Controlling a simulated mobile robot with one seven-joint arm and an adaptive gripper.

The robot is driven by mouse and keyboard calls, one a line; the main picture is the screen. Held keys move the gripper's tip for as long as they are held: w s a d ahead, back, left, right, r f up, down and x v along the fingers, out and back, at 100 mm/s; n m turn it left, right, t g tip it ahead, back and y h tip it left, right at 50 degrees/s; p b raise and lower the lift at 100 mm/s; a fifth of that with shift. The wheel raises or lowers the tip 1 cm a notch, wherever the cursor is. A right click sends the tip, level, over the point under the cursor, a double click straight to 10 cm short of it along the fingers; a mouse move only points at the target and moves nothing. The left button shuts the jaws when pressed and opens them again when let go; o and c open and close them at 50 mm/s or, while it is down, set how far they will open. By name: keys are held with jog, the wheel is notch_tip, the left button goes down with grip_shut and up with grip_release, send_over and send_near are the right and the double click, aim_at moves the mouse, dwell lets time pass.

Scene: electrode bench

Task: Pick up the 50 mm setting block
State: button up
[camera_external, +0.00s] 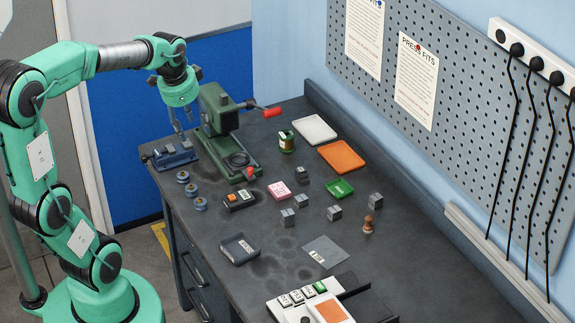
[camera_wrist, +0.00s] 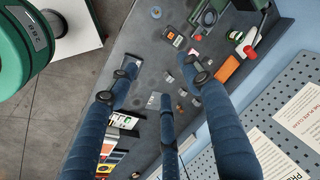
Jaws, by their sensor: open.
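Several small grey metal blocks stand on the dark bench in the external view: one at the back (camera_external: 302,175), two close together (camera_external: 301,200) (camera_external: 287,217), one nearer the front (camera_external: 334,213) and one at the right (camera_external: 376,200). Their markings are too small to read, so I cannot tell which is the 50 mm setting block. My gripper (camera_external: 184,124) is open and empty, high at the bench's left end, well away from the blocks. In the wrist view its blue fingers (camera_wrist: 166,82) are spread, with small objects far below.
A green press (camera_external: 218,110) with red-tipped handles and a blue vise (camera_external: 172,154) stand near my gripper.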

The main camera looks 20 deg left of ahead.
jog(key=w+d+f+m+g, duration=0.2)
jog(key=w+d+f+m, duration=0.6)
jog(key=d, duration=0.3)
jog(key=m+g+p, duration=0.1)
jog(key=m, duration=0.7)
send_over(288, 213)
notch_tip(288, 213, down, 14)
jog(key=shift+f+y, duration=0.15)
jog(key=shift+y, duration=0.25)
jog(key=shift+a, duration=0.1)
jog(key=shift+f+b, duration=0.35)
jog(key=shift+f, duration=3.95)
jog(key=shift+w+f+b, duration=0.1)
jog(key=shift+f+b, duration=0.35)
jog(key=shift+f, duration=2.15)
jog(key=shift+c, duration=0.3)
